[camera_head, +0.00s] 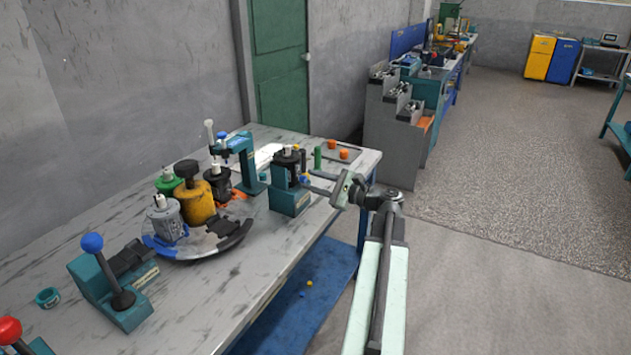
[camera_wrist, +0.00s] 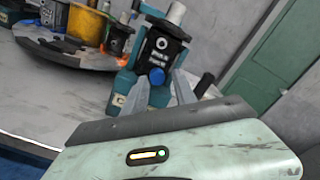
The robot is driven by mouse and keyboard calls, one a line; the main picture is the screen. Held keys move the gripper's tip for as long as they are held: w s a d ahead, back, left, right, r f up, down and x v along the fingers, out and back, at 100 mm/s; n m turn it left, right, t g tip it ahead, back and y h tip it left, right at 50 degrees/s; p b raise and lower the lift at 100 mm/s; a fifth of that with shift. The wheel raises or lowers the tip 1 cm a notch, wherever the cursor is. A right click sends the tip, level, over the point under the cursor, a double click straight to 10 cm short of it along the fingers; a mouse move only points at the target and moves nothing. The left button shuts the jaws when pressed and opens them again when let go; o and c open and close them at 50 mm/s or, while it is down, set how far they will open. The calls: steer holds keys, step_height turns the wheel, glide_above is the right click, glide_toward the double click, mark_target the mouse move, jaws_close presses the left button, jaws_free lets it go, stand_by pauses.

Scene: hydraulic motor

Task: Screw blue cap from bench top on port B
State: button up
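The blue cap (camera_head: 304,180) is at the front of the dark motor (camera_head: 289,160), which stands upright in a teal fixture (camera_head: 290,200) on the bench. In the wrist view the blue cap (camera_wrist: 157,76) lies against the lower part of the motor's front face, below a round port (camera_wrist: 161,43). I cannot read which port is B. My gripper (camera_head: 314,188) reaches in from the right, close to the cap. In the wrist view the fingers of my gripper (camera_wrist: 161,77) stand apart on either side of the cap, with a gap visible at the right. The cap's seating is hidden.
A round turntable (camera_head: 228,243) with several motors and a yellow part (camera_head: 195,203) is left of the fixture. A teal press (camera_head: 240,160) stands behind. Orange caps (camera_head: 344,154) and a green cylinder (camera_head: 317,158) are at the bench's far end. Floor at right is clear.

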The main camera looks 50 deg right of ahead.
steer(key=shift+w+a+f, duration=0.15)
steer(key=shift+w+a, duration=0.05)
steer(key=shift+w, duration=0.1)
steer(key=shift+n, duration=0.4)
steer(key=shift+w, duration=0.1)
